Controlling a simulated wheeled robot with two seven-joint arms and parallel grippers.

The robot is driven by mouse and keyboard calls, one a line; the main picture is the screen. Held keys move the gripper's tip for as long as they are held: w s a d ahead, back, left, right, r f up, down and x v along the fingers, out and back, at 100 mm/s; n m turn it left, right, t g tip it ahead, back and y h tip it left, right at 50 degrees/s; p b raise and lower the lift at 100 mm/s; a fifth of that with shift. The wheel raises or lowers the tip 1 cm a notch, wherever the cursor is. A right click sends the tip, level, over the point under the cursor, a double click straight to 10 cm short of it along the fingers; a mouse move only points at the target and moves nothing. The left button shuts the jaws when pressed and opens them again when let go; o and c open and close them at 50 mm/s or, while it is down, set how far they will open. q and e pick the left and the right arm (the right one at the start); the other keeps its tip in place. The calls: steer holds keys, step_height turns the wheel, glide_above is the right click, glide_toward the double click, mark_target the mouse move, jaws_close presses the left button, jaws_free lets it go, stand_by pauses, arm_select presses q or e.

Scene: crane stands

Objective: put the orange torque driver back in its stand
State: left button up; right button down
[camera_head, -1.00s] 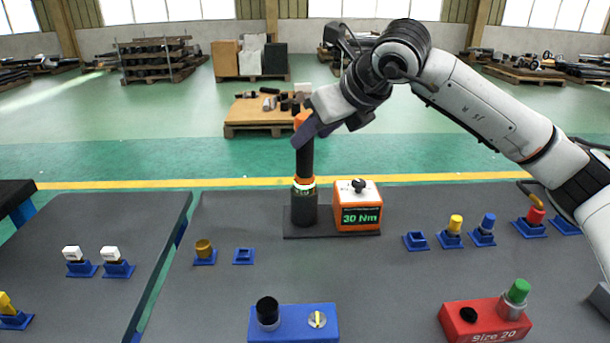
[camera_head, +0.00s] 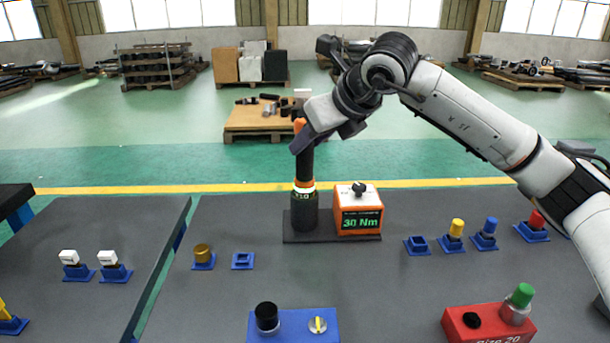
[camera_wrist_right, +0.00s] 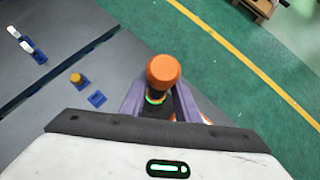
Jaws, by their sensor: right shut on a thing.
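The orange torque driver (camera_head: 304,163) stands upright with an orange cap and a dark body. Its lower end is at the dark cylindrical stand (camera_head: 305,213), where an orange and a pale ring show. I cannot tell how deep it sits. My right gripper (camera_head: 303,142) is shut on the upper part of the driver, just below the cap. In the right wrist view the orange cap (camera_wrist_right: 164,69) shows between the purple fingers, which hide much of the body. My left gripper is not in view.
An orange box (camera_head: 360,210) reading 30 Nm stands right of the stand on the same dark plate. Blue sockets (camera_head: 418,245) with coloured pegs lie on both sides. A blue block (camera_head: 292,323) and a red block (camera_head: 488,324) sit at the front.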

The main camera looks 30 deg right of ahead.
steer(key=shift+s+r+p, duration=0.1)
steer(key=shift+r+p, duration=0.6)
steer(key=shift+r, duration=0.65)
steer(key=shift+s+r+p, duration=0.1)
steer(key=shift+r+p, duration=0.35)
steer(key=shift+r, duration=0.25)
steer(key=shift+s+a+r+p, duration=0.1)
steer(key=shift+r+p, duration=0.5)
steer(key=shift+r, duration=0.3)
steer(key=shift+s+r+p, duration=0.1)
steer(key=shift+r+p, duration=0.5)
steer(key=shift+r, duration=0.3)
steer(key=shift+s+a+r+p, duration=0.15)
steer(key=shift+r+p, duration=0.55)
steer(key=shift+r, duration=0.35)
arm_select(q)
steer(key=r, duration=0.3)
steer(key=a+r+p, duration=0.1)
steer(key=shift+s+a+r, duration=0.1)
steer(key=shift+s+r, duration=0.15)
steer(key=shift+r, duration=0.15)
arm_select(e)
steer(key=shift+s+r, duration=0.1)
steer(key=shift+r, duration=0.75)
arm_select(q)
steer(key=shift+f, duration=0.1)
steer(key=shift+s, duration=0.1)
